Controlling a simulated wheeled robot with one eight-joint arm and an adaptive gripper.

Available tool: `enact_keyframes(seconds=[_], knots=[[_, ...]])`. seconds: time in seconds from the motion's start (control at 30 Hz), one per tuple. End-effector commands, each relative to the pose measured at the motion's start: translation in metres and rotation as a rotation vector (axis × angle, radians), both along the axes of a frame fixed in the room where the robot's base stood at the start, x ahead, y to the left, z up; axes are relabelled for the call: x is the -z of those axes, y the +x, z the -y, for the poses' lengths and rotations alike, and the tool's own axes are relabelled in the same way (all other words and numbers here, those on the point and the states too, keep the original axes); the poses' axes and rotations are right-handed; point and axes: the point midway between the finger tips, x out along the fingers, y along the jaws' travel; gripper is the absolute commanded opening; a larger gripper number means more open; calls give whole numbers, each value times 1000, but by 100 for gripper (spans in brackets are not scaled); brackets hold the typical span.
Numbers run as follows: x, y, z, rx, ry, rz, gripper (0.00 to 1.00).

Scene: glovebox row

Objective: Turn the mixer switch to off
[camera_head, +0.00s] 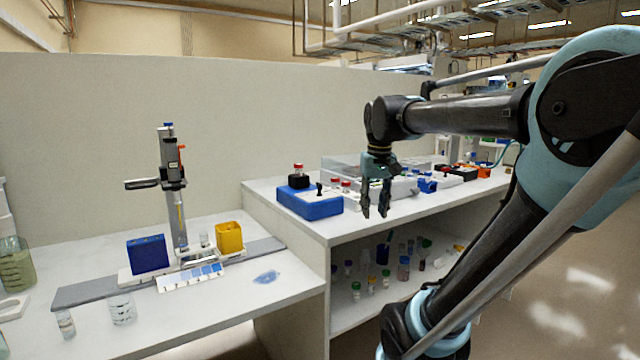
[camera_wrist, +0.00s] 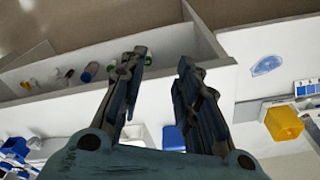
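A blue box with a white top (camera_head: 310,204), which looks like the mixer, sits at the near left corner of the raised bench. A small black lever or knob (camera_head: 320,188), likely its switch, stands on its top; its setting is too small to read. A black block (camera_head: 299,181) with a red-capped vial is at its back. My gripper (camera_head: 376,208) is open and empty, pointing down, right of the blue box and apart from it. In the wrist view, a blue patch (camera_wrist: 173,138), perhaps the mixer, shows between the open fingers (camera_wrist: 160,70).
Red-capped vials and a clear-lidded case (camera_head: 345,168) stand close behind my gripper. A shelf (camera_head: 350,318) with several bottles is below the bench top. A lower bench at left holds a stand (camera_head: 172,190), a yellow box (camera_head: 229,237) and a blue box (camera_head: 148,254).

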Motion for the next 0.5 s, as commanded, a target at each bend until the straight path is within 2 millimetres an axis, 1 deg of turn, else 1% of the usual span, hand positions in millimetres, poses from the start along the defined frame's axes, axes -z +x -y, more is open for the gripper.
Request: enact_keyframes(seconds=[0.03, 0.2, 0.37, 0.5], knots=[[-18, 14, -8, -12, 0, -7, 30], [-68, 54, -34, -42, -4, -31, 30], [-111, 90, -62, -72, -8, -53, 30], [-144, 120, -89, -96, -12, -73, 30]])
